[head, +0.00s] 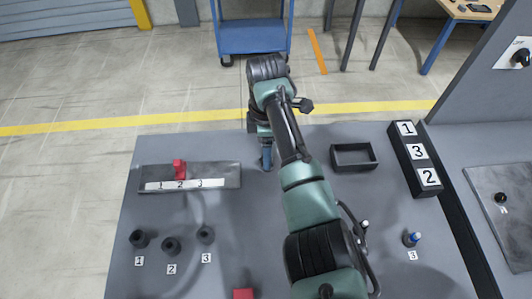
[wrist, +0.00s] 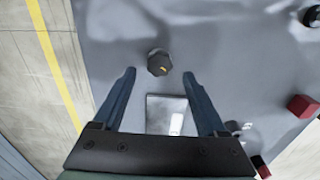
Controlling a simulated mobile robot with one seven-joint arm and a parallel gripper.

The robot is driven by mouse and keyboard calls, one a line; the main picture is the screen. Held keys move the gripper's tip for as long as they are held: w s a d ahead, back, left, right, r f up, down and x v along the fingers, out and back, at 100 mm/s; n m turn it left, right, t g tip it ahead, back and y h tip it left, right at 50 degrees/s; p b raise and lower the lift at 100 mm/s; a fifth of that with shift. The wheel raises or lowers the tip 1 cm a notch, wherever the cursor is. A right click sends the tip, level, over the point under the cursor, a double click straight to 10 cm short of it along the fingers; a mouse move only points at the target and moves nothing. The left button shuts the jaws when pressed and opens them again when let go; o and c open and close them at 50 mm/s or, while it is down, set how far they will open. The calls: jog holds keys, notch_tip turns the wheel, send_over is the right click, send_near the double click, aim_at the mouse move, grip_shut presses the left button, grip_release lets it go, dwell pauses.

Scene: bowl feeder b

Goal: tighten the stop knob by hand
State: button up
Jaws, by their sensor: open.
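A dark round knob with a small yellow mark (wrist: 158,62) shows in the wrist view on the grey table top, and I take it for the stop knob. In the head view I cannot make it out; my arm covers that area. My gripper (wrist: 159,75) is open and empty, with its two blue fingers on either side of the line to the knob. The knob appears just beyond the fingertips; I cannot tell the gap. In the head view my gripper (head: 267,162) points down over the table's far part, right of the grey rail (head: 232,177).
A red slider (head: 180,170) sits on the rail. Several black pieces (head: 139,239) stand at the left front, and a red block (head: 243,294) lies at the front edge. An open black tray (head: 336,161) and a numbered black block (head: 409,166) are on the right.

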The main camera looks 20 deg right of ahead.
jog(key=shift+f, duration=1.8)
grip_shut()
